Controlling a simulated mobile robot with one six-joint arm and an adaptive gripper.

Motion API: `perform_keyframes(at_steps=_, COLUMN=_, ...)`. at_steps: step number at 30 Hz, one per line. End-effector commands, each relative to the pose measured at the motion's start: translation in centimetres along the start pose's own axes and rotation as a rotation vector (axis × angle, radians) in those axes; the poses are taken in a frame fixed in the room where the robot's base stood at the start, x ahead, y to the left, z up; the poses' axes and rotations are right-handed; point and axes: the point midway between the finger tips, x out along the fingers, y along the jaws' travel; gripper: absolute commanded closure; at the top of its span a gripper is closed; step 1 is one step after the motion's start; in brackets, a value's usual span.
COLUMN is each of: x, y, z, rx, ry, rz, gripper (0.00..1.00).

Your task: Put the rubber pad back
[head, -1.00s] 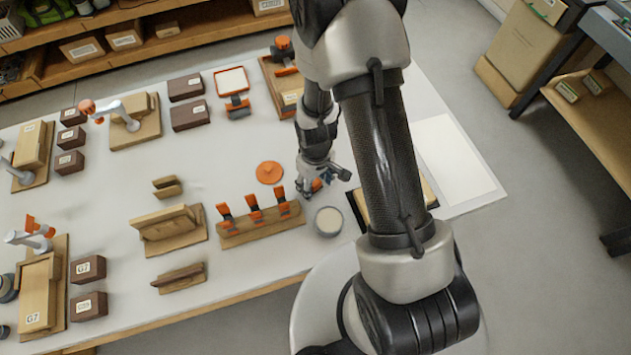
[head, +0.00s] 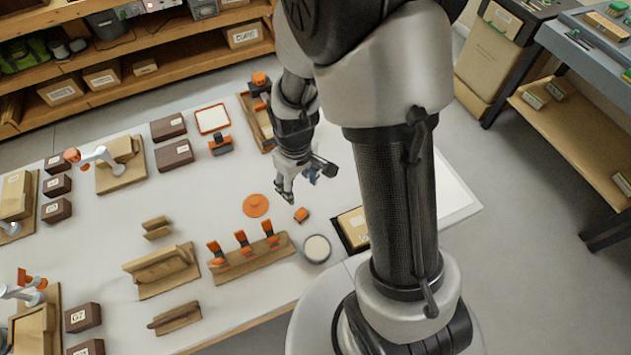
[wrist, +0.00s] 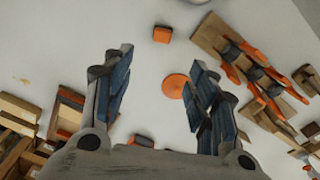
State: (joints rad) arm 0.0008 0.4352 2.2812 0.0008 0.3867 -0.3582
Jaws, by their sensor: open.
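A small orange block (head: 301,214), which looks like the rubber pad, lies on the white bench between the orange disc (head: 256,205) and a black-edged tray (head: 341,234). It also shows in the wrist view (wrist: 162,34), beyond the fingertips. My gripper (head: 287,193) is open and empty above the bench, apart from the block. In the wrist view, my gripper's blue-padded fingers (wrist: 160,78) stand wide apart, with the flat disc (wrist: 175,86) seen between them, near the right finger. I cannot tell from a label which orange piece is the pad.
A wooden rack with several orange-topped tools (head: 246,262) and a round grey dish (head: 317,249) stand near the front. A wooden board with an orange-knobbed fixture (head: 257,122) stands behind my gripper. Brown boxes (head: 173,154) and wooden holders are at left.

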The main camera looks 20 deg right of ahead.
Motion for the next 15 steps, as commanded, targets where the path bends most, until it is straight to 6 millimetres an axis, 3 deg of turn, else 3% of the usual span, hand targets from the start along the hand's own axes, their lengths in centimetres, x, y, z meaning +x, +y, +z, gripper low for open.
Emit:
perform_keyframes(at_steps=1, x=-2.3, y=0.1, z=-0.2, rx=0.017, ry=0.03, rz=0.011, gripper=0.47)
perform_keyframes(at_steps=6, x=-9.8, y=-0.4, z=1.1, rx=0.094, ry=0.105, rz=0.034, gripper=0.47)
perform_keyframes(at_steps=15, x=-20.0, y=-2.4, z=6.5, rx=0.23, ry=0.243, rz=0.061, gripper=0.47)
